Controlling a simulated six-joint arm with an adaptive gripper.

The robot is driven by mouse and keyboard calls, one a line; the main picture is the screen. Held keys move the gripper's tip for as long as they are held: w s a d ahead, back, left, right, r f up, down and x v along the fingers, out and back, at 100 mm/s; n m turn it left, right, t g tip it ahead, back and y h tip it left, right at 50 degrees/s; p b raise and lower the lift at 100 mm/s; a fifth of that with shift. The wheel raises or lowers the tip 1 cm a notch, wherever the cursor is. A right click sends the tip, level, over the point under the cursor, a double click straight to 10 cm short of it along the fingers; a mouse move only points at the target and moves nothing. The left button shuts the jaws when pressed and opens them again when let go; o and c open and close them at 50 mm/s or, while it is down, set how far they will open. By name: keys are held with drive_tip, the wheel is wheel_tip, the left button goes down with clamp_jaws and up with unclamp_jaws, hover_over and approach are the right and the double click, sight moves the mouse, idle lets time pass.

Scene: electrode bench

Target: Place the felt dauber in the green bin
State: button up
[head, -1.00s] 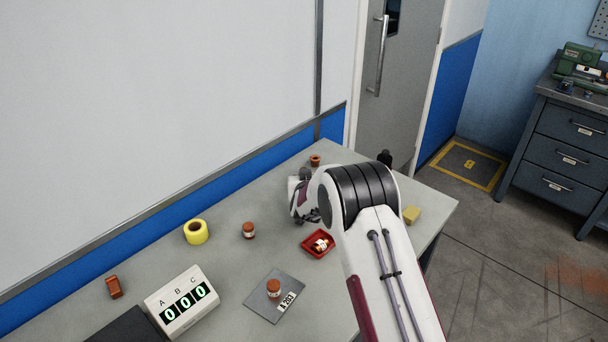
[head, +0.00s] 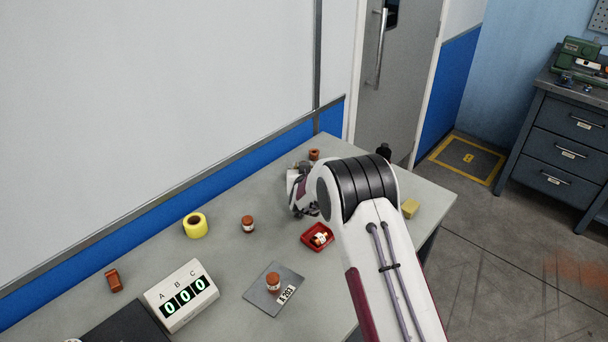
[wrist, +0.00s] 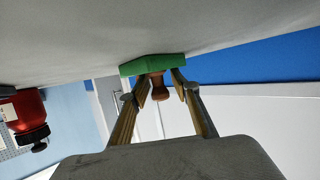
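The green block is not clearly seen in the head view.
A display box (head: 181,296) and a plate (head: 258,298) bearing another jar are nearer. A red bottle (wrist: 30,112) shows at left in the wrist view.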

drive_tip(key=shift+s+f, duration=0.35)
drive_tip(key=shift+r+v, duration=0.2)
drive_tip(key=shift+v, duration=1)
drive_tip(key=shift+r+v, duration=0.25)
drive_tip(key=shift+v, duration=4.25)
drive_tip(key=shift+r, duration=0.15)
drive_tip(key=shift+r, duration=0.1)
